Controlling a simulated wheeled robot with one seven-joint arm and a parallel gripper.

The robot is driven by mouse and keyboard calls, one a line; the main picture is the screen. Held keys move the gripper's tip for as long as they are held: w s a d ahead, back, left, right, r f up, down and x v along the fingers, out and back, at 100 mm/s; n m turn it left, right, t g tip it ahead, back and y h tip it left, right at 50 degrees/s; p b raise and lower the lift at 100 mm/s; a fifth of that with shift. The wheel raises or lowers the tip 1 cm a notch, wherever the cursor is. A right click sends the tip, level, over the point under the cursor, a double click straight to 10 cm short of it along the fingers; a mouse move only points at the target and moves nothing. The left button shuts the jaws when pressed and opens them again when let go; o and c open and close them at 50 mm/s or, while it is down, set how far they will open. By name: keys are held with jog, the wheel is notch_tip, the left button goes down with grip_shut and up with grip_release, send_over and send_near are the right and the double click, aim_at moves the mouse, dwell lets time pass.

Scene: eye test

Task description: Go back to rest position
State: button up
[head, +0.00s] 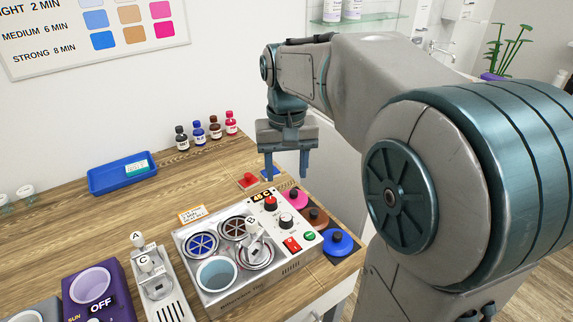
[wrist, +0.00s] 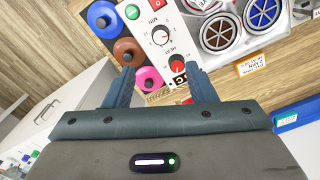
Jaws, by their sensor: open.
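My gripper (head: 287,165) hangs above the right back part of the wooden table, fingers pointing down, open and empty. In the wrist view my gripper (wrist: 158,88) shows its two fingers spread apart, with nothing between them but the scene below. In the head view it is behind the white control machine (head: 210,293), apart from it. The machine has round wells, knobs and a red and a green button.
Pink, brown and blue lids (head: 337,240) lie right of the machine. Small bottles (head: 198,132) and a blue tray (head: 105,182) are at the back. Red and blue pieces (head: 248,181) lie near my gripper. A purple device (head: 97,297) stands front left. The middle left table is clear.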

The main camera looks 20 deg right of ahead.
jog(key=shift+r, duration=0.2)
jog(key=shift+s, duration=0.1)
jog(key=s+f+t, duration=0.1)
jog(key=s+f, duration=0.3)
jog(key=s, duration=0.3)
jog(key=s+f+n+t, duration=0.1)
jog(key=s+f+t, duration=0.1)
jog(key=s+f, duration=0.2)
jog(key=s, duration=0.2)
jog(key=shift+s+f, duration=0.25)
jog(key=shift+s, duration=0.15)
jog(key=c, duration=0.3)
jog(key=shift+s, duration=0.1)
